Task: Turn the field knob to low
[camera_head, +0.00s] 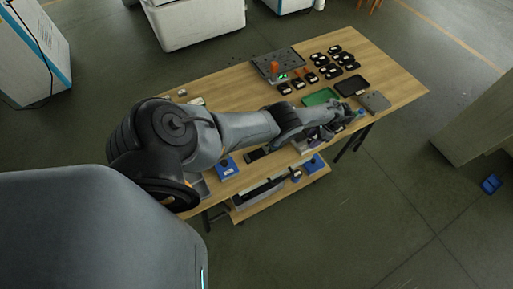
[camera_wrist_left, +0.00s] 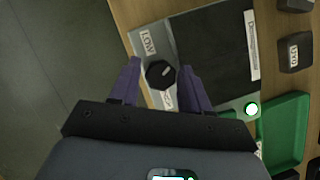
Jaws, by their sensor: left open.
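The field knob (camera_wrist_left: 160,74) is round and black with a short white mark that points to the upper right in the left wrist view. It sits on a light grey panel strip (camera_wrist_left: 139,45). A "LOW" label (camera_wrist_left: 149,41) is above it, and a second label (camera_wrist_left: 167,100) below it is partly hidden and hard to read. My left gripper (camera_wrist_left: 160,68) is open, with one purple finger on each side of the knob; I cannot tell whether they touch it. In the head view my left gripper (camera_head: 347,113) is over the table's near right side. My right gripper is not in view.
A dark plate (camera_wrist_left: 214,50) lies right of the knob, with a lit round button (camera_wrist_left: 251,109) and a green tray (camera_wrist_left: 286,122) near it. On the wooden table (camera_head: 400,84) stand several black parts (camera_head: 333,50) and a dark tray (camera_head: 350,86). Floor lies beyond the edge.

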